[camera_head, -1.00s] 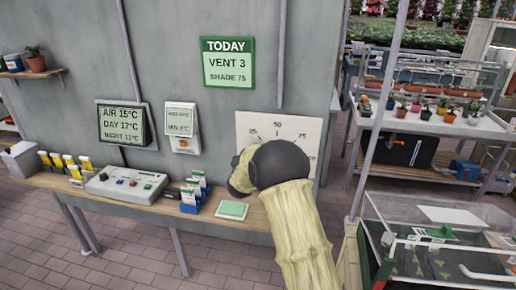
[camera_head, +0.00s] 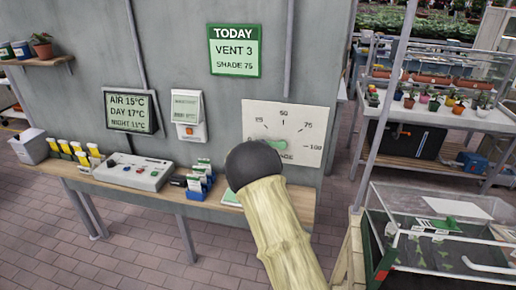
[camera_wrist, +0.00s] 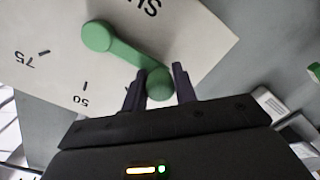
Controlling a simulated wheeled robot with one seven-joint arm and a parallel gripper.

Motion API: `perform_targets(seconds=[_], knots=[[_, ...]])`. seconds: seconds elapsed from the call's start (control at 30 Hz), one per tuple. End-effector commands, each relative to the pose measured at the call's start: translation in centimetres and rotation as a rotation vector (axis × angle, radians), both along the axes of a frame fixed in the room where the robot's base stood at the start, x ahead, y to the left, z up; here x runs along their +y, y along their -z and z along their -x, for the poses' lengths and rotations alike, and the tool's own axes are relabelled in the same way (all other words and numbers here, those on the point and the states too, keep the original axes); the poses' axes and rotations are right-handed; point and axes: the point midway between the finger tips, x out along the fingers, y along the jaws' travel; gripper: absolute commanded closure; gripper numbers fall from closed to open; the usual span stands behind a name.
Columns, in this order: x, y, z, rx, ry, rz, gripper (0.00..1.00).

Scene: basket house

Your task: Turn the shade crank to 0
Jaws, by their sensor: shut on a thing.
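The shade crank is a green lever on a white dial plate (camera_head: 312,158) marked 25, 50, 75 and 100. In the wrist view the crank's round hub (camera_wrist: 97,36) sits on the plate, and its knob (camera_wrist: 159,83) lies between the two dark fingers of my gripper (camera_wrist: 159,86), which are shut on it. In the head view the green crank (camera_head: 268,140) extends left from the hub, below the 25 mark.
A green sign (camera_head: 235,50) reads TODAY, VENT 3, SHADE 75. A narrow wooden shelf (camera_head: 130,197) below the dial holds a control box (camera_head: 133,171) and seed packets (camera_head: 200,180). A glass-sided case (camera_head: 440,240) and a metal post (camera_head: 378,130) stand to the right.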

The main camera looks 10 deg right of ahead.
Motion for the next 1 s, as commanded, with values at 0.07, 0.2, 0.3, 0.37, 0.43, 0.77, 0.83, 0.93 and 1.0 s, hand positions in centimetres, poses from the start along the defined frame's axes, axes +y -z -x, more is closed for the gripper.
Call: perform_targets(seconds=[0.07, 0.2, 0.3, 0.37, 0.43, 0.77, 0.83, 0.93, 1.0], knots=[[0.4, 0.6, 0.1, 0.012, -0.006, 0.0, 1.0], [0.4, 0.6, 0.1, 0.012, -0.007, 0.0, 0.7], [0.3, 0.5, 0.1, 0.012, -0.006, 0.0, 0.51], [0.3, 0.4, 0.1, 0.009, -0.005, 0.0, 0.51], [0.2, 0.4, 0.1, 0.007, -0.004, 0.0, 0.51], [0.5, 0.2, 0.8, 0.003, -0.003, 0.001, 0.51], [0.8, 0.2, 1.4, 0.004, -0.004, 0.0, 0.51], [1.3, 0.2, 2.7, 0.003, -0.003, 0.001, 0.51], [1.8, 0.2, 3.8, 0.004, -0.005, 0.0, 0.51]])
